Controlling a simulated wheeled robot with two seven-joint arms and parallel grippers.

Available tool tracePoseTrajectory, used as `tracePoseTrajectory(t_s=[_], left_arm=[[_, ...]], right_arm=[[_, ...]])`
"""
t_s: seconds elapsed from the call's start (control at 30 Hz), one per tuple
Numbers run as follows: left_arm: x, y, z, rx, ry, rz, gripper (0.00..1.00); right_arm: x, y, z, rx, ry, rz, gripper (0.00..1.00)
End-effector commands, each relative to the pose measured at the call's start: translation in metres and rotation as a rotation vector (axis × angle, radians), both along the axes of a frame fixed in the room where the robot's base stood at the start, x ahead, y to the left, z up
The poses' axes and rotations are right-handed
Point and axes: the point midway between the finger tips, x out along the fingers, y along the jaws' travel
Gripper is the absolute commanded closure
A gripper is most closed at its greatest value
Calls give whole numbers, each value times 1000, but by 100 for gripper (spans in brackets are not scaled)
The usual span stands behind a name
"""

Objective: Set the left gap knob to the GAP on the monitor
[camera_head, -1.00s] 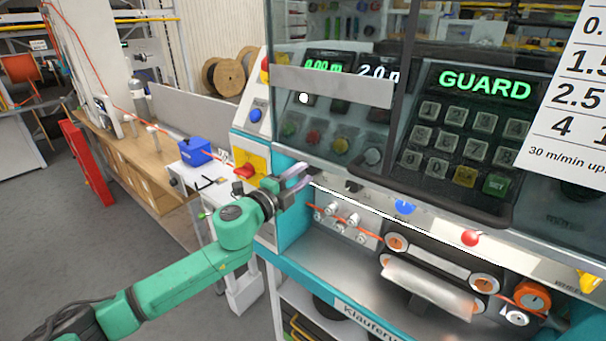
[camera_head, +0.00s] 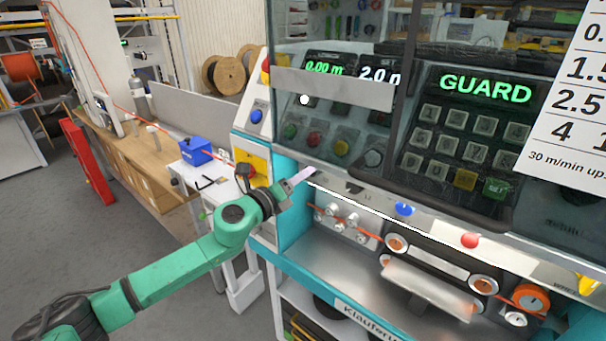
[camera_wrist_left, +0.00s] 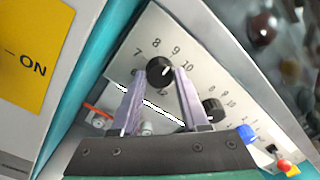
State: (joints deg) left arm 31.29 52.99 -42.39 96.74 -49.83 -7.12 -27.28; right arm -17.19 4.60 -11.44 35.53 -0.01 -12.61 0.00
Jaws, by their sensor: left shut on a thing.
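A black gap knob (camera_wrist_left: 159,70) with a white pointer mark sits on a pale dial plate in the left wrist view. Numbers 7, 8, 9, 10 and 12 stand around it. My left gripper (camera_wrist_left: 161,76) is shut on this knob, one finger on each side; the gripper (camera_head: 303,176) also shows at the machine's left front in the head view. A second black knob (camera_wrist_left: 213,109) with its own scale is to the right. The machine's monitor (camera_head: 485,88) reads GUARD in green; no GAP value is readable there. My right gripper is not in view.
A clear guard panel (camera_head: 333,87) covers the upper machine front. A blue knob (camera_head: 404,208) and a red knob (camera_head: 470,240) sit along the ledge. Rollers (camera_head: 484,284) carry an orange cable below.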

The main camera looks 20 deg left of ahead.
Motion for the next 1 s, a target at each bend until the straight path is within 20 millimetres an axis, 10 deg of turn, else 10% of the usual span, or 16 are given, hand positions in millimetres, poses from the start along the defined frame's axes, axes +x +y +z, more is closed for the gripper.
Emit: tracePoseTrajectory(t_s=[0.73, 0.77, 0.8, 1.0], left_arm=[[1, 3, 9, 89, -52, 10, 100], [1, 3, 9, 88, -51, 10, 48], [1, 3, 9, 88, -51, 10, 33], [1, 1, 5, 89, -45, 5, 25]], right_arm=[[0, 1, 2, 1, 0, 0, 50], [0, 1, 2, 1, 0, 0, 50], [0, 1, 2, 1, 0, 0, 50], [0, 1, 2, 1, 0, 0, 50]])
